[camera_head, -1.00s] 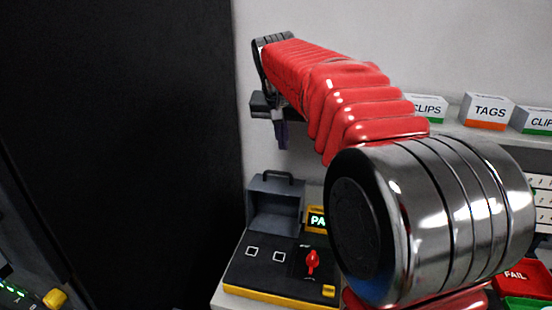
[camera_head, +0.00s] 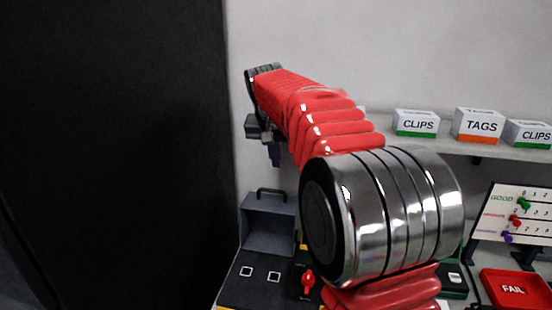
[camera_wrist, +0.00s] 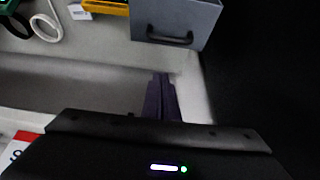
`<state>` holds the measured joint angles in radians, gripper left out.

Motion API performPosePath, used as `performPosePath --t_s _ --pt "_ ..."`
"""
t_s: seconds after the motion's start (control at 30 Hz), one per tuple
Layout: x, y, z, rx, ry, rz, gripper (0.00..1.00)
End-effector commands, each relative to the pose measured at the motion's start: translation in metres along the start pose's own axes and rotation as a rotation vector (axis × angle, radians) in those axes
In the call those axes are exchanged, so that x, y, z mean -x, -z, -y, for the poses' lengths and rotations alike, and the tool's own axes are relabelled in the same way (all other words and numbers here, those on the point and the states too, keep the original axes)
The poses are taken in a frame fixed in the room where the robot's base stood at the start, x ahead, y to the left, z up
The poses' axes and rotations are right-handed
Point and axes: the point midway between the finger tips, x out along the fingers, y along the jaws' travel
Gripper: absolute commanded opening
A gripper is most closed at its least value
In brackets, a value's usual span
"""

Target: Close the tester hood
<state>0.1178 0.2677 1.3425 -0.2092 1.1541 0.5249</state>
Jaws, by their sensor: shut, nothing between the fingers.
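The tester (camera_head: 240,292) stands at the lower centre of the head view. Its grey hood (camera_head: 268,238) is raised at the back, with a dark handle (camera_head: 271,191) on its top edge. A red knob (camera_head: 308,279) is on the panel, and my arm hides the panel's right part. My gripper (camera_head: 276,155) is above the hood, apart from it. In the wrist view its dark fingers (camera_wrist: 160,95) are shut and empty. The hood (camera_wrist: 185,12) and handle (camera_wrist: 170,39) are at the top of that view, beyond the fingertips.
A shelf (camera_head: 460,148) on the wall holds CLIPS (camera_head: 417,123) and TAGS (camera_head: 479,125) boxes. A red FAIL tray (camera_head: 518,289) and a white board with coloured pegs (camera_head: 518,213) are at the right. A tall black panel (camera_head: 110,140) fills the left.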

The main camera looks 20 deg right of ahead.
Motion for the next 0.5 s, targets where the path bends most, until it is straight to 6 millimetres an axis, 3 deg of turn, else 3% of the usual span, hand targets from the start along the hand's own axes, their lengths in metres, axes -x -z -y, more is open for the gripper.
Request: performPosePath --t_s 0.5 --pt "-0.073 0.000 -0.002 -0.001 -0.002 0.003 0.00"
